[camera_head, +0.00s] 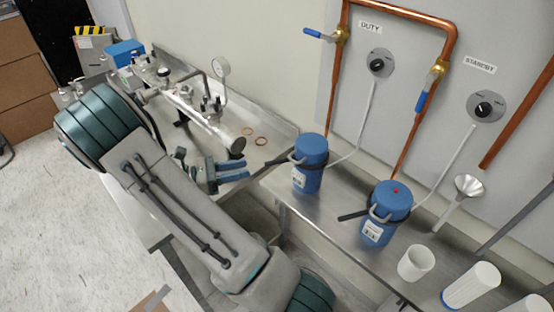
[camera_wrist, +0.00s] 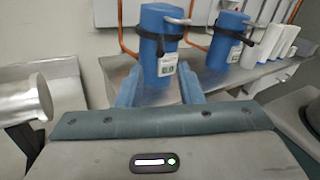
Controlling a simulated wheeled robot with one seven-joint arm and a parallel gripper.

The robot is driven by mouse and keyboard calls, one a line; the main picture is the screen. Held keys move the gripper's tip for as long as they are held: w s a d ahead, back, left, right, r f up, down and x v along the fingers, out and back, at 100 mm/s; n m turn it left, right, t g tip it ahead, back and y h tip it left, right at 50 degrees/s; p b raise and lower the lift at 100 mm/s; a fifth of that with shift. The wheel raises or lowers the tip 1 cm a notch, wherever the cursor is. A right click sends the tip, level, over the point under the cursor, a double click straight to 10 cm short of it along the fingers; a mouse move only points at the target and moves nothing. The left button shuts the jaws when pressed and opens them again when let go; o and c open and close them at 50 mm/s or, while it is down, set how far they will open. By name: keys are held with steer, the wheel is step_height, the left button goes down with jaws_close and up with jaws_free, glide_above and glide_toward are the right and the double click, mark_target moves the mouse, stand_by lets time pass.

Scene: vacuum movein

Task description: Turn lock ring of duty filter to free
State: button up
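The duty filter (camera_head: 309,172) is a blue canister with a white label, upright on the metal shelf below the DUTY sign. Its black lock ring (camera_wrist: 160,36) wraps the upper part in the wrist view, and the ring's dark lever (camera_head: 279,160) sticks out to the left in the head view. My gripper (camera_head: 240,170) is left of the filter, with its blue fingers pointing at it. In the wrist view my gripper (camera_wrist: 160,88) has its fingers apart, with the filter body (camera_wrist: 158,65) beyond and between them. Nothing is held, and I see no contact.
The similar standby filter (camera_head: 388,212), with a red dot on top, stands to the right. White cups (camera_head: 416,263) and a funnel (camera_head: 467,186) are further right. A pump assembly with a gauge (camera_head: 220,68) lies left on the bench. Copper pipes (camera_head: 404,115) run down behind the filters.

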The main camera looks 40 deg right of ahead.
steer(key=p, duration=0.2)
glide_toward(296, 158)
steer(key=x, duration=0.4)
steer(key=shift+s+d+r, duration=0.1)
steer(key=shift+s+d, duration=0.1)
steer(key=shift+s, duration=0.05)
jaws_close()
